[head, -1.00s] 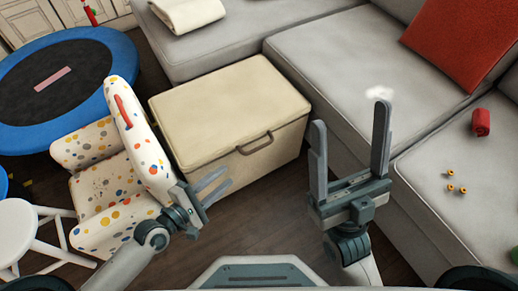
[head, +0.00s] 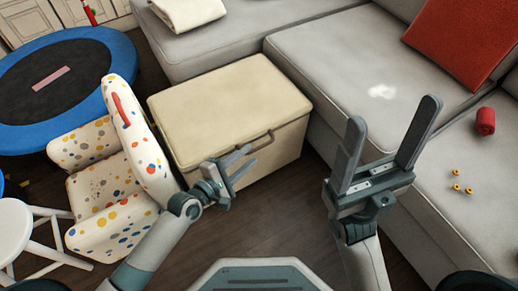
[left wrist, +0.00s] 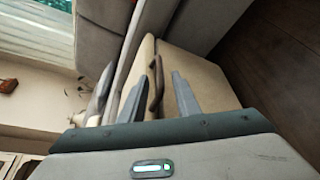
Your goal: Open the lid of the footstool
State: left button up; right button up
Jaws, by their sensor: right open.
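The footstool (head: 225,105) is a cream box with its lid down, standing against the grey sofa. A brown handle (head: 257,144) sits at the top of its front side. My left gripper (head: 247,158) is open just in front of the footstool, close by the handle. In the left wrist view, the handle (left wrist: 155,88) appears between the two spread fingers of my left gripper (left wrist: 160,78); I cannot tell whether they touch it. My right gripper (head: 394,110) is open and empty, held up to the right of the footstool.
The spotted child's chair (head: 95,190) stands close to my left arm, with a white stool (head: 18,225) beside it. A blue trampoline (head: 30,140) is behind. The grey sofa (head: 320,60) borders the footstool. Dark floor (head: 275,215) lies clear in front.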

aim_at(255, 151)
pick_arm(q)
jog(key=shift+b+x, duration=0.75)
jog(key=shift+x, duration=2.35)
jog(key=shift+c, duration=0.2)
grip_shut()
